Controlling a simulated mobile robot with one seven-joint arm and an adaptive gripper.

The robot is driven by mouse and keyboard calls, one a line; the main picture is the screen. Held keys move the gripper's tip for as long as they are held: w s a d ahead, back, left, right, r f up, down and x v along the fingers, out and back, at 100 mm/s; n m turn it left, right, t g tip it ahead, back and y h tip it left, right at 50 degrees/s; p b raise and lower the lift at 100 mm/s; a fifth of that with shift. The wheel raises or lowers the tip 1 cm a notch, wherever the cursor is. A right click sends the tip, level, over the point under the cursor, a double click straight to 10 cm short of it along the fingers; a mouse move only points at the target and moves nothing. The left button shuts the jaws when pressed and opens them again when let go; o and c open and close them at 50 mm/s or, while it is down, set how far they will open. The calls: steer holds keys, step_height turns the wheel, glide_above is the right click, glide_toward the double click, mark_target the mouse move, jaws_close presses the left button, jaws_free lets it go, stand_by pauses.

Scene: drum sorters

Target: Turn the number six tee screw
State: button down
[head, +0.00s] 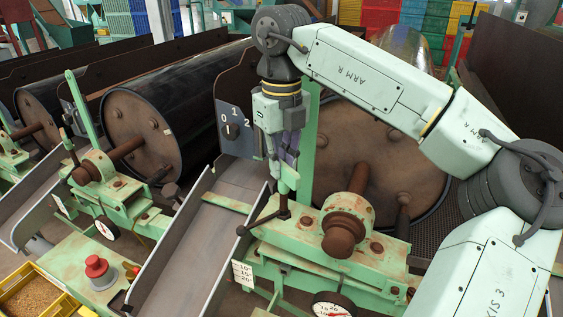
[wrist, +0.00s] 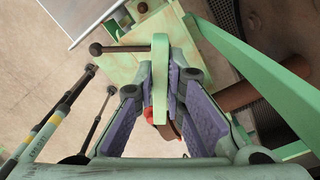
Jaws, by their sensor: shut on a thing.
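My gripper (head: 284,160) points down beside the nearest drum's green stand. In the wrist view its purple-padded fingers (wrist: 160,85) are shut on a narrow green bar (wrist: 160,60), which runs between them. A dark tee screw handle (head: 262,222) with ball ends is just below the gripper, next to the green bar's lower end. In the wrist view the tee handle (wrist: 122,48) sticks out to the left of the green bar, beyond the fingertips. I cannot read a number six on it. The screw's thread is hidden.
A grey chute (head: 195,255) slopes down left of the gripper. The rusty shaft bearing (head: 346,222) and drum (head: 385,150) are close on the right. A 0-1-2 switch plate (head: 235,125) stands close on the left. A red button (head: 97,266) and yellow crate (head: 28,290) are lower left.

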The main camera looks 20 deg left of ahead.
steer(key=shift+n, duration=0.4)
steer(key=n, duration=0.2)
steer(key=n+p, duration=0.1)
steer(key=shift+s+a+n, duration=0.1)
steer(key=shift+s+n, duration=0.1)
steer(key=shift+n, duration=0.2)
steer(key=n, duration=0.9)
steer(key=s+n, duration=0.1)
steer(key=n, duration=0.3)
steer(key=shift+d+n, duration=0.25)
steer(key=shift+n, duration=0.05)
steer(key=n, duration=0.4)
steer(key=shift+d+f, duration=0.1)
steer(key=shift+d, duration=0.1)
steer(key=n, duration=0.6)
steer(key=shift+d, duration=0.2)
steer(key=n, duration=0.4)
steer(key=shift+w+d, duration=0.1)
steer(key=shift+d, duration=0.1)
steer(key=shift+w+d+n, duration=0.15)
steer(key=shift+n, duration=2.25)
